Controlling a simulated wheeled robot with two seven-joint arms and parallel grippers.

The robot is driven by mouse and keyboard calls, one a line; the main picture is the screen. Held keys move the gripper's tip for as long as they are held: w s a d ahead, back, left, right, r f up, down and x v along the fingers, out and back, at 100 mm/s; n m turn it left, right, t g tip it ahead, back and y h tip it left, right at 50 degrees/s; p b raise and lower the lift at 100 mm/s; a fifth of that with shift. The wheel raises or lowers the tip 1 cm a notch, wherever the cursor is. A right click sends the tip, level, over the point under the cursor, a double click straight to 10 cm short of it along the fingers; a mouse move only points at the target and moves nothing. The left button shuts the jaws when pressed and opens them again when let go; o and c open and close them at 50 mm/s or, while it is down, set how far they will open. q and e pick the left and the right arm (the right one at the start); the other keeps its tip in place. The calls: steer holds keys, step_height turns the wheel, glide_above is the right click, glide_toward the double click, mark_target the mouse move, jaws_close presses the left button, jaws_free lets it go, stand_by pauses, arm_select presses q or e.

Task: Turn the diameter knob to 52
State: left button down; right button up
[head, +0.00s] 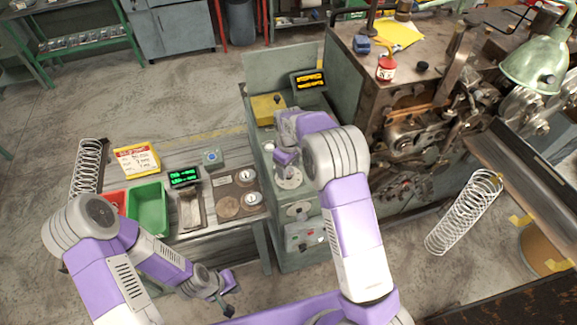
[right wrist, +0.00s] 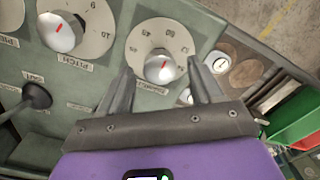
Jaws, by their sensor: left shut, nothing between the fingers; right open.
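In the right wrist view the diameter knob (right wrist: 159,69) is a silver knob with a red pointer line on a pale round dial (right wrist: 148,38). The line points roughly to the top of the picture; the dial numbers are too small to read surely. My right gripper (right wrist: 161,67) is open, one finger on each side of the knob in this view; I cannot tell whether they touch it. In the head view my right gripper (head: 287,160) is over the dials of the green control panel, hiding part of them. My left gripper (head: 226,303) is shut and empty at the lower left, away from the panel.
The pitch knob (right wrist: 62,33) is left of the diameter knob, with a black lever (right wrist: 36,95) below it. A green bin (head: 147,209), a green-lit display (head: 185,177) and gauges stand on the left bench. A coiled spring (head: 463,212) is right.

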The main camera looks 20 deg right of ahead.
steer(key=shift+f, duration=0.35)
steer(key=c, duration=1.1)
steer(key=shift+o, duration=0.2)
steer(key=shift+m, duration=0.4)
steer(key=m, duration=0.3)
steer(key=shift+m+b, duration=0.35)
steer(key=shift+m, duration=0.05)
steer(key=m, duration=0.5)
steer(key=shift+r, duration=0.1)
